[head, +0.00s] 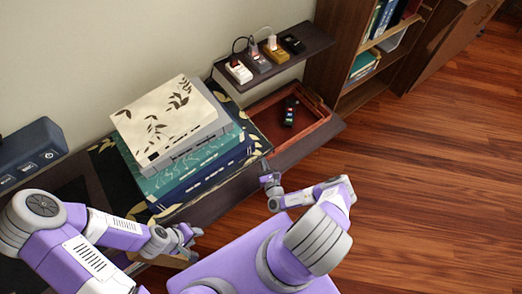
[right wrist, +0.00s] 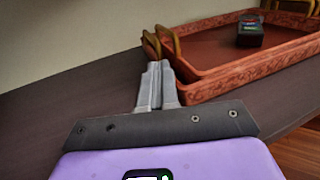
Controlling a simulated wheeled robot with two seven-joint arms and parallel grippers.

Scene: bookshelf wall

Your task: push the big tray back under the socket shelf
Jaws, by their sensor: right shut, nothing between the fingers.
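The big tray (head: 318,131) is red-brown wood and lies on the dark ledge, partly below the socket shelf (head: 300,52), its front sticking out. In the right wrist view the tray (right wrist: 225,87) shows two rims, one inside or above the other, and brass-coloured handles. A small black device (head: 290,112) lies in it. My right gripper (head: 269,178) is shut and empty. In the right wrist view its fingertips (right wrist: 157,68) are at the tray's near left corner; I cannot tell whether they touch. My left gripper (head: 194,243) looks open and empty, in front of the books, away from the tray.
A stack of books (head: 185,150) stands on the ledge left of the tray. Several plugs and adapters (head: 240,72) sit on the socket shelf. A dark blue device (head: 35,150) is at far left. A bookcase (head: 345,50) stands at right. The wooden floor (head: 430,180) is clear.

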